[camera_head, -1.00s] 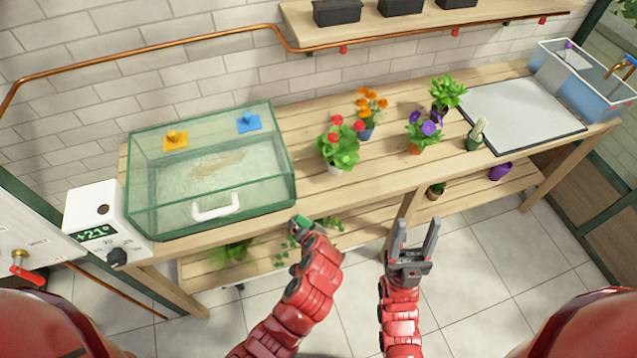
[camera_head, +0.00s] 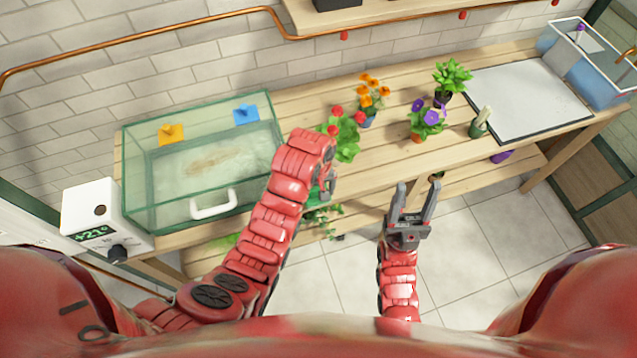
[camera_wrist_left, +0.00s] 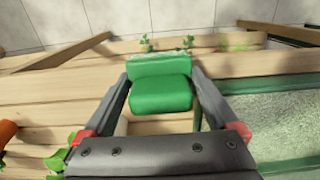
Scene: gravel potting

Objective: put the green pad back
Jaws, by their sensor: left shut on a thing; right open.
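The green pad (camera_wrist_left: 160,92) is a small block between the fingers of my left gripper (camera_wrist_left: 160,80) in the left wrist view. In the head view my left gripper (camera_head: 324,188) is in front of the bench edge, right of the glass tank, and mostly hidden by its own arm. Only a bit of green shows there. An orange pad (camera_head: 171,134) and a blue pad (camera_head: 246,114), each with a knob, are at the back of the green-framed glass tank (camera_head: 130,188). My right gripper (camera_head: 412,205) is open and empty in front of the bench.
The tank has a white handle (camera_head: 213,205); a white thermostat box (camera_head: 92,215) stands to its left. Potted flowers, including a red-flowered plant (camera_head: 346,140) close behind my left wrist, stand on the bench (camera_head: 385,170). A white tray (camera_head: 530,100) lies at the right.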

